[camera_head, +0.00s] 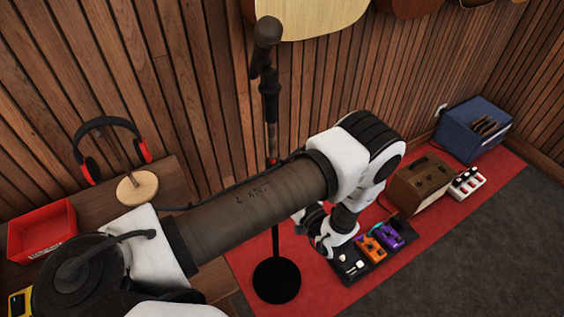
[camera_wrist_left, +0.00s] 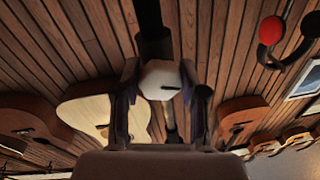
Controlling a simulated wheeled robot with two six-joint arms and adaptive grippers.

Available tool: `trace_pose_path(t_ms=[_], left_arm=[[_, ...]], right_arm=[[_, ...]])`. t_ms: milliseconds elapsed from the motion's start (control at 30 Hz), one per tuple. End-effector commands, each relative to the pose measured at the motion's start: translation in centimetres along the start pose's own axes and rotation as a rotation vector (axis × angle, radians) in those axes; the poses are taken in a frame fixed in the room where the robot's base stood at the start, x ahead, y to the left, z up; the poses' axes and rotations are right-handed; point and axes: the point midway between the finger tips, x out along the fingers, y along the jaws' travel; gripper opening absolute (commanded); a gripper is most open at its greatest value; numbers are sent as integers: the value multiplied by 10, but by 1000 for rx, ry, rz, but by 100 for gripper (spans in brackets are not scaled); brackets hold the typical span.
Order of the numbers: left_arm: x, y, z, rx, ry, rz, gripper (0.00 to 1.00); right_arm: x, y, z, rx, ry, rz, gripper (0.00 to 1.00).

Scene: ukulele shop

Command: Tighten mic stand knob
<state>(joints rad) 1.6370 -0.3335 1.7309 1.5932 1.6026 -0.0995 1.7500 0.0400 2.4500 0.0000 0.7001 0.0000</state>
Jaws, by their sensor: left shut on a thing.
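The black mic stand (camera_head: 275,238) stands upright on a round base (camera_head: 277,281), with a microphone (camera_head: 267,32) at its top. My left arm crosses in front of the pole and hides its middle. My left gripper (camera_head: 312,222) is beside the pole, on its right in the head view. In the left wrist view, its two fingers (camera_wrist_left: 163,95) are closed on the sides of a pale, six-sided knob (camera_wrist_left: 160,78) in front of the dark pole. The knob cannot be made out in the head view. My right gripper is not in view.
Headphones on a wooden stand (camera_head: 137,188) and a red tray (camera_head: 42,230) are at left. Guitars (camera_head: 310,17) hang on the slatted wall.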

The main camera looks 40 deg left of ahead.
Motion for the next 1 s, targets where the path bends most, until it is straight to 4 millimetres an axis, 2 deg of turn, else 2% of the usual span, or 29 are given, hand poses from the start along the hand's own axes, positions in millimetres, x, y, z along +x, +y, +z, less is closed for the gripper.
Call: trace_pose_path(t_ms=[33,67,100,500,667,867,900,967,1000], left_arm=[[0,1,-3,-5,6,1,7],[0,1,-4,-5,6,1,53],[0,1,-3,-5,6,1,67],[0,0,-2,-38,-2,-1,68],[0,-1,-7,-232,-20,-9,68],[1,-1,-10,-608,-54,-25,68],[-8,2,-1,-629,-56,-20,68],[-23,4,1,-623,-56,-17,68],[-30,1,-9,-622,-56,-20,68]], right_arm=[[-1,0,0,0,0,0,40],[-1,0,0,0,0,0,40],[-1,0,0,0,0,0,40],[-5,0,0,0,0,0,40],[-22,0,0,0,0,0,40],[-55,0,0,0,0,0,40],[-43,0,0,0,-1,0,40],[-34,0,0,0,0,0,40],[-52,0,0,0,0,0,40]])
